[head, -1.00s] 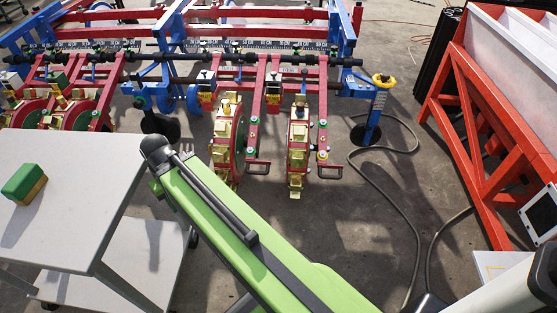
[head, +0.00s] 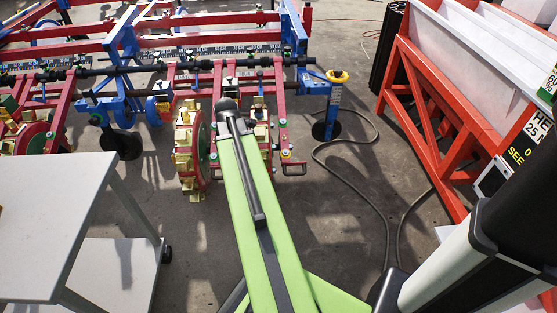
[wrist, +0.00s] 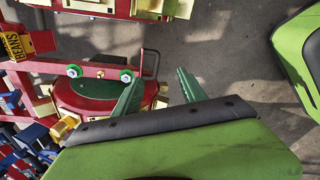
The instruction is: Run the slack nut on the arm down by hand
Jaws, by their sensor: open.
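In the wrist view, my gripper (wrist: 160,84) is open and empty, its two green fingers apart over the floor and the edge of a red punch wheel (wrist: 92,97). A red arm (wrist: 45,67) of the planter runs in from the left. I cannot tell which is slack. In the head view, my green arm reaches over the planter (head: 182,76) and hides my gripper.
A punch wheel with yellow cups (head: 190,150) stands left of my arm. A blue stand (head: 328,112) with a yellow top and a floor cable (head: 386,215) are to the right. A red-framed hopper (head: 448,110) is at far right, a grey cart (head: 50,215) at left.

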